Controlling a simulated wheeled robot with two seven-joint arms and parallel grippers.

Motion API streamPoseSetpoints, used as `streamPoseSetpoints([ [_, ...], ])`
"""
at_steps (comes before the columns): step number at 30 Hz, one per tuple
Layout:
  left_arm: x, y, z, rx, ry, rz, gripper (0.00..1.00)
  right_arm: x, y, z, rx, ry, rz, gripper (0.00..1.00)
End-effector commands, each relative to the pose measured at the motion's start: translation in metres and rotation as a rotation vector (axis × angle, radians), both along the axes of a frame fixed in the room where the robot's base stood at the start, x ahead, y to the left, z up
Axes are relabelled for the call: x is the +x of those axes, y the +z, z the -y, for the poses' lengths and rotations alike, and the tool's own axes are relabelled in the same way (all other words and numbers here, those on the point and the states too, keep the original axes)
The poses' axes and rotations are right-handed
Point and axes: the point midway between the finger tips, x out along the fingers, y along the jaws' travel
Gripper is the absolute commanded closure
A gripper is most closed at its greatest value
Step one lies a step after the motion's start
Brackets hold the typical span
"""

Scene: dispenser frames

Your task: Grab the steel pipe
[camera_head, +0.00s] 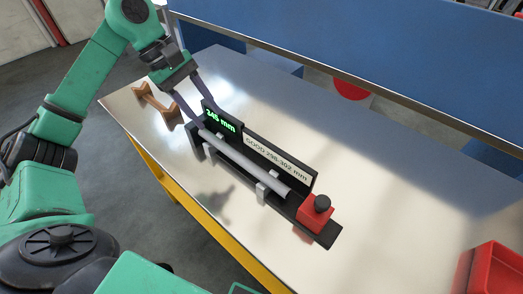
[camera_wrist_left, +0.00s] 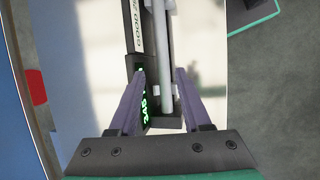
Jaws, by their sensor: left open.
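The grey steel pipe (camera_head: 246,164) lies along a black measuring fixture (camera_head: 322,232) on the table, resting on light supports. The left gripper (camera_head: 208,120) is open over the pipe's far-left end, beside the fixture's green "mm" display. In the left wrist view, the pipe (camera_wrist_left: 162,55) runs lengthwise between the two dark fingers of the left gripper (camera_wrist_left: 160,73), with a gap on each side. Whether the fingers are level with the pipe is hard to tell. The right gripper is not in view.
A red block with a black knob (camera_head: 316,208) sits at the fixture's near end. A label reading "GOOD 298-302 mm" (camera_head: 275,157) stands behind the pipe. A wooden cradle (camera_head: 154,101) stands at the table's left. A red bin (camera_head: 495,268) is lower right. The table's right half is mostly clear.

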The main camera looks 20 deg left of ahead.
Motion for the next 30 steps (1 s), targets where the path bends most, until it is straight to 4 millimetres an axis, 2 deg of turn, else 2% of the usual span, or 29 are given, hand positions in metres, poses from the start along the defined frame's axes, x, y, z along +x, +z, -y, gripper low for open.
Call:
streamPoseSetpoints([
  [6,0.003,-0.051,0.025,-0.005,-0.002,-0.007,0.52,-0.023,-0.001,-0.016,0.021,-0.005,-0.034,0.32],
  [14,0.006,-0.084,0.043,-0.010,0.000,-0.007,0.52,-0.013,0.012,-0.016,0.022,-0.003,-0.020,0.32],
  [18,0.009,-0.108,0.055,-0.010,0.002,-0.006,0.52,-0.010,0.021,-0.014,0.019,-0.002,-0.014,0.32],
  [21,0.009,-0.118,0.059,-0.009,0.002,-0.003,0.52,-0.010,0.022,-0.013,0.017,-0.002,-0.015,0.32],
  [26,0.010,-0.120,0.059,-0.008,0.003,-0.001,0.52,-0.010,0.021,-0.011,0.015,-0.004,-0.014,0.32],
  [28,0.010,-0.119,0.059,-0.009,0.003,-0.002,0.71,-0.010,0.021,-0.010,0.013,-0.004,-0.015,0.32],
  [30,0.010,-0.119,0.059,-0.009,0.004,-0.002,0.98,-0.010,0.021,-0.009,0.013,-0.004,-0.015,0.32],
])
